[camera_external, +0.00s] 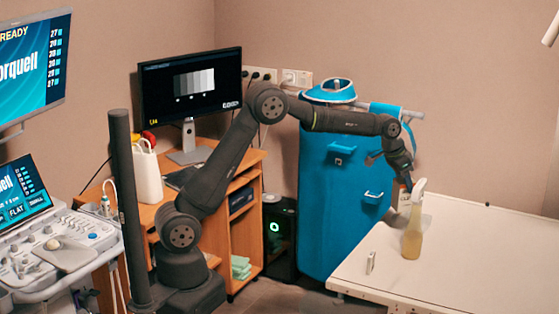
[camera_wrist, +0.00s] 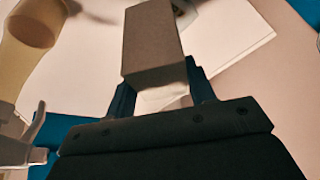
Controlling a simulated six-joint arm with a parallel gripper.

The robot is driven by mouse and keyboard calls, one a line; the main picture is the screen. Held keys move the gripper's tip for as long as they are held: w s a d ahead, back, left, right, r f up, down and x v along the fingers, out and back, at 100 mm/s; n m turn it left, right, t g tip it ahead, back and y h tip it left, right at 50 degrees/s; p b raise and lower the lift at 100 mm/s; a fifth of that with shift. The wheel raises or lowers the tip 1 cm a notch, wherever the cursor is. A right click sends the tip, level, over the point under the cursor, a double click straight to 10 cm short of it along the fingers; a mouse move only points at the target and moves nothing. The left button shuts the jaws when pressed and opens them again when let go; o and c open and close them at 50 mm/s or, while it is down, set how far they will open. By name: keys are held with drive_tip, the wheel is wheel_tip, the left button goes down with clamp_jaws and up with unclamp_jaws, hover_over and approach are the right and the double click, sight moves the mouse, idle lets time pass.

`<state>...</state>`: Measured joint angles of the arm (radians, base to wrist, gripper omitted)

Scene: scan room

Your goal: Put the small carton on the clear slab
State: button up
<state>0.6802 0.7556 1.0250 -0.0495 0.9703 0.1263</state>
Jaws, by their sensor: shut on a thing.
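The small carton (camera_wrist: 150,42) is a plain grey-brown box. In the wrist view it sits between the two dark fingers of my gripper (camera_wrist: 161,82), which is shut on it. From this angle I cannot tell the gap between carton and slab. In the external view my gripper (camera_external: 405,188) points down over the table, behind the spray bottle, and the carton is hard to make out.
A spray bottle (camera_external: 412,232) with yellowish liquid stands close to my gripper; it also fills the left of the wrist view (camera_wrist: 22,62). A small pale upright object (camera_external: 371,262) stands near the table's left edge. The table (camera_external: 480,255) is bare on the right.

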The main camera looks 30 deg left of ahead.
sight(404, 192)
drive_tip(key=shift+f, duration=1.7)
drive_tip(key=shift+f, duration=0.1)
drive_tip(key=o, duration=1)
drive_tip(key=v, duration=1.2)
